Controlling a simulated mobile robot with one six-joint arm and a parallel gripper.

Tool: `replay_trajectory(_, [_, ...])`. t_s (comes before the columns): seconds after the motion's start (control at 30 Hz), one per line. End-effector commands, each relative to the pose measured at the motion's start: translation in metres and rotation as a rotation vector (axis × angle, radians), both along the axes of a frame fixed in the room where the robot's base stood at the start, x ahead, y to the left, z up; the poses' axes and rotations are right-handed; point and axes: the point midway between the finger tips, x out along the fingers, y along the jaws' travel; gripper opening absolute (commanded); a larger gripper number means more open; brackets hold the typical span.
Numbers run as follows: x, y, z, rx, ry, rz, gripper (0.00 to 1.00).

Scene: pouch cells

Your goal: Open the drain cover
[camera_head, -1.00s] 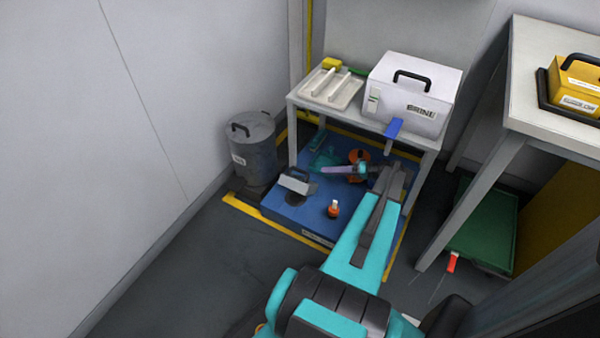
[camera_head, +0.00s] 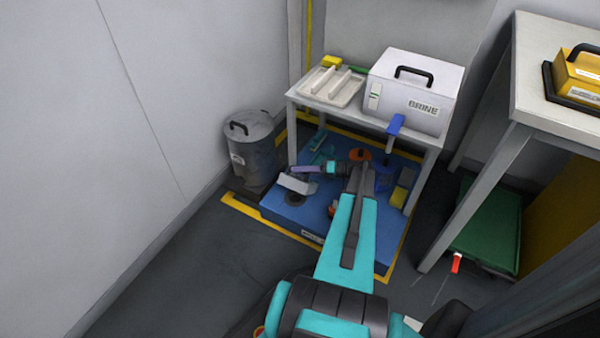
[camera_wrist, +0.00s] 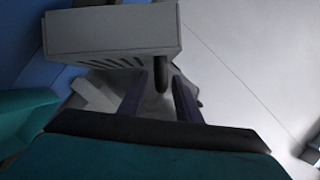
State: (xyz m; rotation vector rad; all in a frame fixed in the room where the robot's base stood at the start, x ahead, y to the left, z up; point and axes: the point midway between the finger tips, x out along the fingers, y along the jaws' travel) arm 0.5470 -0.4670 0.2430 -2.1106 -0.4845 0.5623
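A light grey slotted block, which looks like the drain cover (camera_head: 297,185), sits on the blue platform (camera_head: 272,207) beside a dark round spot (camera_head: 294,198). In the wrist view the cover (camera_wrist: 110,32) is large at upper left, with slots along its lower edge. Its black handle (camera_wrist: 161,78) shows between my purple fingers. My gripper (camera_head: 293,168) is at the cover's upper side in the head view and hides the handle there. In the wrist view my gripper (camera_wrist: 160,82) has its fingers apart, one on each side of the handle. Contact with the handle cannot be told.
A grey bin (camera_head: 250,150) stands left of the platform. A white table (camera_head: 305,100) with a brine box (camera_head: 412,95) stands over its back part. An orange item (camera_head: 360,155), a blue can (camera_head: 384,176) and a yellow box (camera_head: 400,190) are under the table. Floor at front left is clear.

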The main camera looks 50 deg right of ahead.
Motion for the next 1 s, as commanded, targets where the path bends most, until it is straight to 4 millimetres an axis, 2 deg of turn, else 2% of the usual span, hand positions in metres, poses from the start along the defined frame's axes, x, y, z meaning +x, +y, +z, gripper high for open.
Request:
replay_trajectory(0.33, [0.0027, 0.0019, -0.0005, 0.0, 0.0, 0.0, 0.31])
replay_trajectory(0.53, [0.0028, 0.0022, -0.0004, 0.0, 0.0, 0.001, 0.0])
replay_trajectory(1.0, [0.0044, -0.0025, 0.0005, -0.001, 0.001, 0.002, 0.0])
